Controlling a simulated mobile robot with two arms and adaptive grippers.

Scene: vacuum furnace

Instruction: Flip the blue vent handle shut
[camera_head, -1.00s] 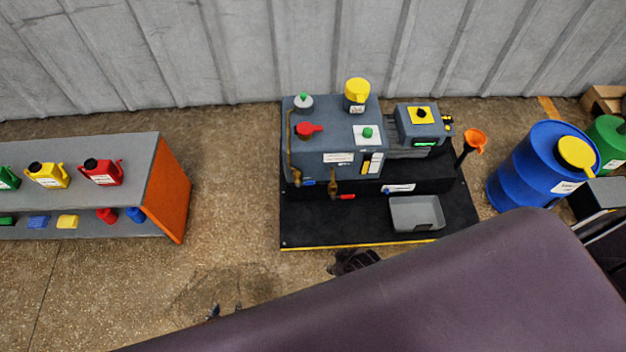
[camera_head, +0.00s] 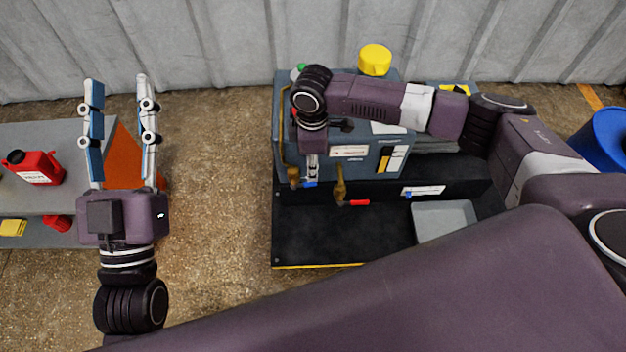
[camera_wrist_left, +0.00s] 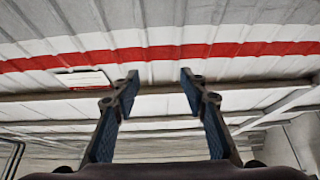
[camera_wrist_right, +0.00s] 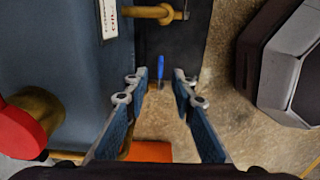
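The blue vent handle (camera_head: 310,184) sits at the lower left front of the grey-blue furnace unit (camera_head: 345,165), below a brass pipe. In the right wrist view the blue handle (camera_wrist_right: 160,68) appears end-on between the fingertips of my right gripper (camera_wrist_right: 158,78), which is open; contact cannot be told. In the head view my right gripper (camera_head: 313,172) points down over the unit's left front, partly hidden by its own wrist. My left gripper (camera_head: 118,80) is open and empty, left of the unit; the left wrist view shows only wall and ceiling between its fingers (camera_wrist_left: 160,72).
A second brass pipe with a red handle (camera_head: 353,203) is just right of the blue one. A red knob (camera_wrist_right: 20,132) lies close left in the right wrist view. A grey tray (camera_head: 445,220) rests on the black base (camera_head: 320,235). A shelf with red can (camera_head: 35,168) stands left.

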